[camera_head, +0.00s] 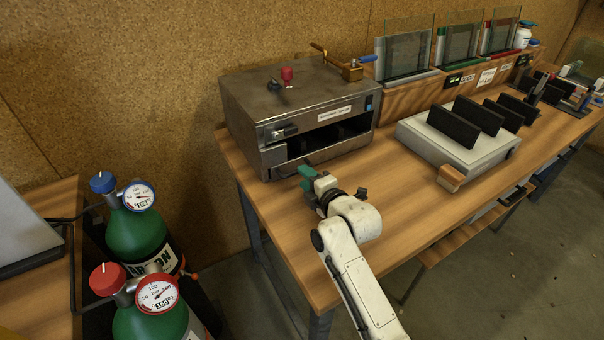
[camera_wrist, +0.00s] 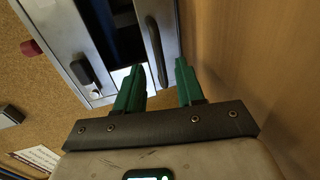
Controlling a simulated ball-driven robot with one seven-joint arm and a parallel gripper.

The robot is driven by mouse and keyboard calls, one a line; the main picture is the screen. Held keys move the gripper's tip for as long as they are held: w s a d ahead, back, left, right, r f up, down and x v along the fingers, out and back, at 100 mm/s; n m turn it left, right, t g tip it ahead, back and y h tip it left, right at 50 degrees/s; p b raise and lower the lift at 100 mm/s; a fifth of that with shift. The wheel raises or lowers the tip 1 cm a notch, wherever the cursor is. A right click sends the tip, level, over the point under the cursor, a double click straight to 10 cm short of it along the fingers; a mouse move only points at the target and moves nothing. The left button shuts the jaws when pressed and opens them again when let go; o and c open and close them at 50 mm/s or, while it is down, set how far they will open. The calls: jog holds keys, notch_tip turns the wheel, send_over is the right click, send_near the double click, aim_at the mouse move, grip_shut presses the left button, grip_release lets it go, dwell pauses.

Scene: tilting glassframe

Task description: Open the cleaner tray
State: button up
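The cleaner is a grey metal box (camera_head: 295,95) on the back left of the workbench, with a dark front slot. Its low front strip, the tray front (camera_head: 345,147), runs under the slot. In the wrist view this tray front (camera_wrist: 168,22) carries a dark bar handle (camera_wrist: 154,50). My gripper (camera_head: 304,172) is at the cleaner's lower front. In the wrist view my gripper's green fingers (camera_wrist: 160,68) are apart, with the handle's near end appearing in the gap between them. I cannot tell whether they touch it.
The wooden bench top (camera_head: 400,190) is close beside my fingers. A white unit with upright black plates (camera_head: 455,155) stands to the right. Green gas cylinders (camera_head: 138,225) stand at the left, off the bench.

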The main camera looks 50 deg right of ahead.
jog(key=shift+x, duration=1.35)
grip_shut()
